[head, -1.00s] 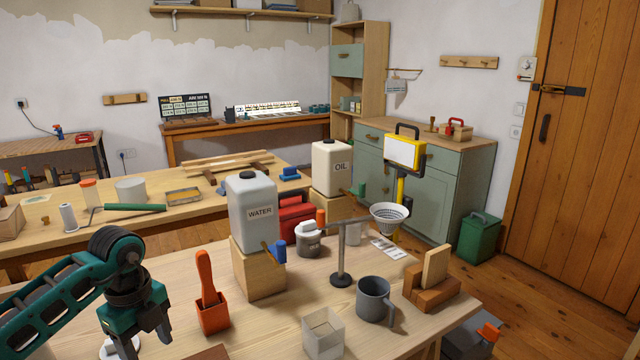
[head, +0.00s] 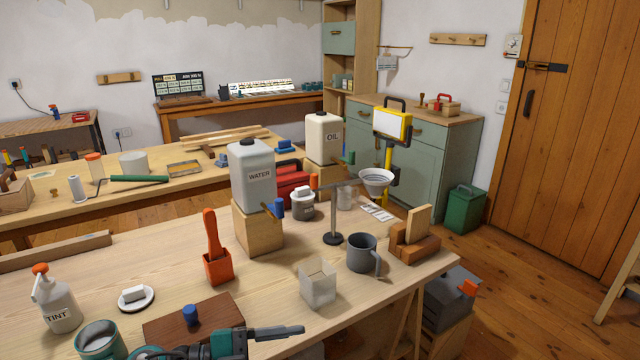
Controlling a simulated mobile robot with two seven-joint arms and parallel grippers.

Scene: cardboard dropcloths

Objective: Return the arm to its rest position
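My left gripper (head: 278,333) is at the bottom edge of the head view, teal with dark fingers pointing right. It is low in the picture, in front of the wooden worktable (head: 330,318), and the bottom edge cuts off part of it. One long dark finger shows clearly; the gap between the fingers cannot be made out. Nothing is seen held in it. A short piece of my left arm (head: 165,353) shows to its left. My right gripper is not in view.
A brown board (head: 172,318) with a blue knob (head: 190,315), an open can (head: 98,338), a TINT spray bottle (head: 58,305) and a clear box (head: 317,284) are near the gripper. An orange holder (head: 216,266), WATER jug (head: 252,178) and grey mug (head: 361,252) stand farther back.

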